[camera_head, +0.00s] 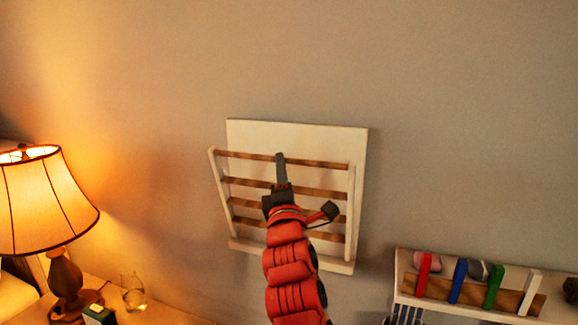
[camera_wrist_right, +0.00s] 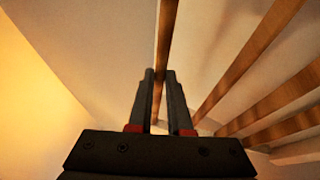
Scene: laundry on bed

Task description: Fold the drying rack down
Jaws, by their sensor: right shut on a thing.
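The drying rack (camera_head: 294,163) is a white wall panel with a hinged frame of several wooden bars. Its frame stands nearly upright, tilted slightly out from the panel at the top. My right gripper (camera_head: 281,157) reaches up from below and is at the top bar. In the right wrist view, the gripper (camera_wrist_right: 160,75) has its two fingers on either side of the top bar (camera_wrist_right: 166,40), shut on it. The other bars (camera_wrist_right: 245,60) lie to the right in that view. My left gripper is not in view.
A lit lamp (camera_head: 45,200) stands on a wooden bedside table at the left, with a glass (camera_head: 132,288) and a small dark green box (camera_head: 99,314). A white shelf (camera_head: 470,312) with colored pegs is at the lower right. The wall around the rack is clear.

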